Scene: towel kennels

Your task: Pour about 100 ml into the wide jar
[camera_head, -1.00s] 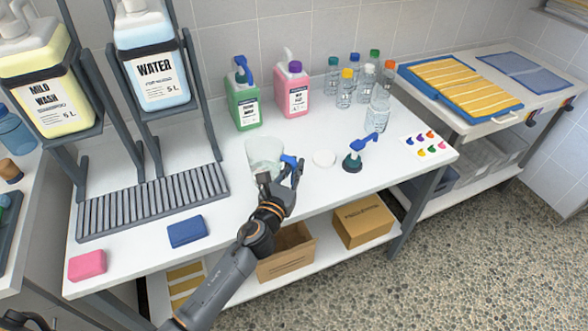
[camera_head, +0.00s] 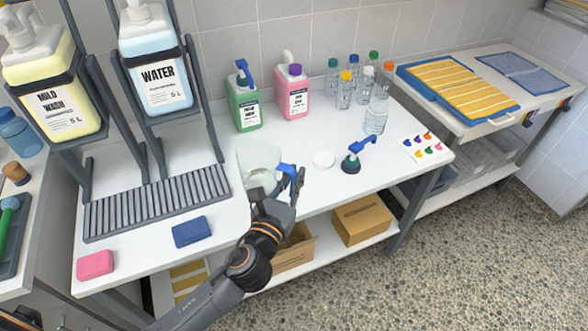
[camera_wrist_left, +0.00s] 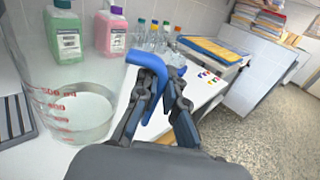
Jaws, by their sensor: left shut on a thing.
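A clear measuring jug (camera_head: 259,156) with a blue handle (camera_head: 288,169) is over the middle of the white table. My left gripper (camera_head: 283,183) is shut on the handle, at the jug's right side. In the left wrist view, the jug (camera_wrist_left: 60,118) has red volume marks and looks to hold clear liquid low down; the level cannot be read. My gripper (camera_wrist_left: 158,88) closes on the blue handle (camera_wrist_left: 148,64) there. My right gripper is not in view.
A white disc (camera_head: 323,159) and a blue pump top (camera_head: 352,162) lie right of the jug. Green (camera_head: 244,103) and pink (camera_head: 292,94) bottles stand behind. The water container (camera_head: 159,75) hangs in a rack at left. A blue sponge (camera_head: 192,231) lies in front.

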